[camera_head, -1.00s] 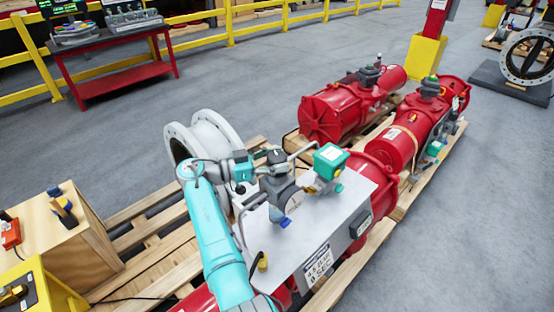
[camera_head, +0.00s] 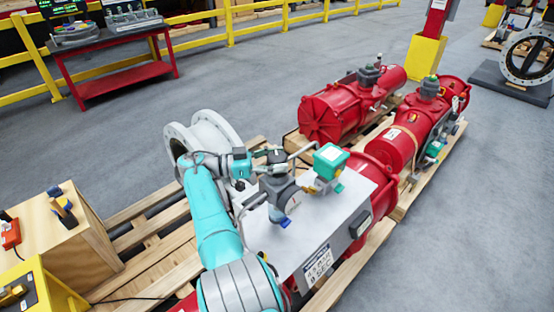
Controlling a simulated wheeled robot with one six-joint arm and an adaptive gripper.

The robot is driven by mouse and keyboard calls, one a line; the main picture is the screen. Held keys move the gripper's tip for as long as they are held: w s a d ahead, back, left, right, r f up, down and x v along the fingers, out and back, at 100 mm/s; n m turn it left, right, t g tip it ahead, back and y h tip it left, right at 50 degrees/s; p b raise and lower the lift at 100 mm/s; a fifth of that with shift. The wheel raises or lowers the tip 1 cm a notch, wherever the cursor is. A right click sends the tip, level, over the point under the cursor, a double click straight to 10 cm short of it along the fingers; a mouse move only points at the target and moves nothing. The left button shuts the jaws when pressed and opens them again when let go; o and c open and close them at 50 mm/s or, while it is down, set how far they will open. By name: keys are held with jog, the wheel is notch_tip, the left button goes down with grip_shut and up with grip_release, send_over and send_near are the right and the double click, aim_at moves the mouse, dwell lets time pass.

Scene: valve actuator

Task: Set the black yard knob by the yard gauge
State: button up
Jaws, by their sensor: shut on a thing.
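The black knob (camera_head: 277,156) tops a grey regulator body (camera_head: 277,188) on the light metal panel of a red actuator. My gripper (camera_head: 268,155) reaches it from the left and is shut on it, at the height of the knob. The fingers are small and dark here, so their exact contact is hard to see. I cannot make out a gauge face or reading in this view. A blue part (camera_head: 285,222) shows low on the regulator's front.
A teal and white box (camera_head: 330,160) stands right of the regulator, with grey pipes near it. The metal panel (camera_head: 330,212) carries a sign (camera_head: 318,264). A wooden box (camera_head: 60,240) stands left. More red actuators (camera_head: 335,112) lie behind on pallets.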

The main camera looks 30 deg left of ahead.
aim_at(277, 156)
jog(key=shift+f, duration=0.1)
jog(key=o, duration=1.2)
notch_tip(277, 156, up, 10)
jog(key=shift+r, duration=0.1)
